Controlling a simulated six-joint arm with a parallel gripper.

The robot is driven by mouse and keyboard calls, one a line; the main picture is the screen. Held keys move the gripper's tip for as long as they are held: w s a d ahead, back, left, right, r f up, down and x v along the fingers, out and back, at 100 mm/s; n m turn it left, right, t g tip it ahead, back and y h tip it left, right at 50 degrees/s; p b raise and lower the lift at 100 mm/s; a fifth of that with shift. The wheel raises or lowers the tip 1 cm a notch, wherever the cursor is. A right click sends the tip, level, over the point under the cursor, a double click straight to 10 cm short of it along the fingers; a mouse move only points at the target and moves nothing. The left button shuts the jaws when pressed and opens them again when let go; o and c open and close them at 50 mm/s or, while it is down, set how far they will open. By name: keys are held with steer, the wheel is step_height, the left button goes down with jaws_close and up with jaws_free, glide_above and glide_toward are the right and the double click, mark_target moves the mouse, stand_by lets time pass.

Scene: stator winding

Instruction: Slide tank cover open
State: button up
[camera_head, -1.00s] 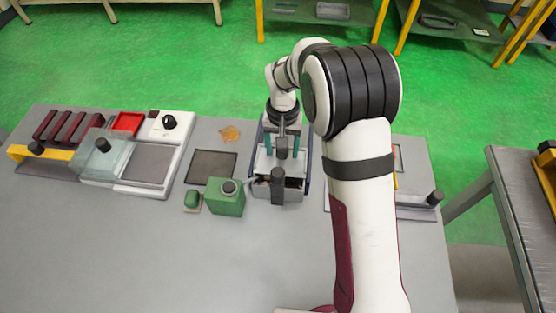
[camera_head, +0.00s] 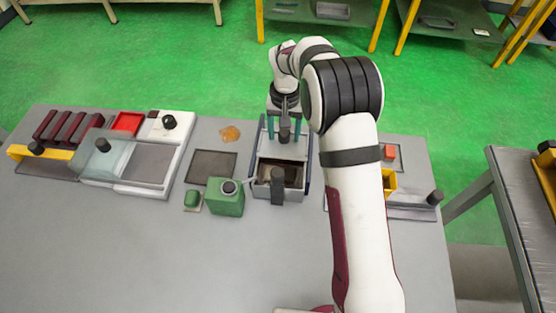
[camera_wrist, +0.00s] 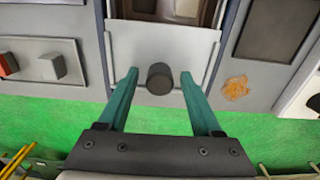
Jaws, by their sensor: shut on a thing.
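The tank (camera_head: 257,180) stands on the table in the head view. Its pale grey cover (camera_head: 268,151) lies over the far part, and the near part is open, showing a brownish inside. In the wrist view, the cover (camera_wrist: 130,45) carries a dark round knob (camera_wrist: 160,78). My gripper (camera_wrist: 160,74) has its teal fingers on either side of this knob and is shut on it. Small gaps between fingers and knob seem to show from this angle. In the head view my gripper (camera_head: 284,131) is over the far end of the tank.
A green box (camera_head: 226,203) with a round top stands left of the tank, next to a small green block (camera_head: 192,200). A dark square plate (camera_head: 211,167) and an orange patch (camera_head: 230,134) lie left. My arm hides part of the table to the right.

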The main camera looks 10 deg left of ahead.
steer(key=shift+w+f, duration=0.25)
steer(key=shift+w, duration=1.65)
steer(key=c, duration=0.4)
steer(key=o, duration=0.9)
steer(key=shift+d, duration=0.1)
steer(key=shift+w+r, duration=0.15)
steer(key=shift+r, duration=3.05)
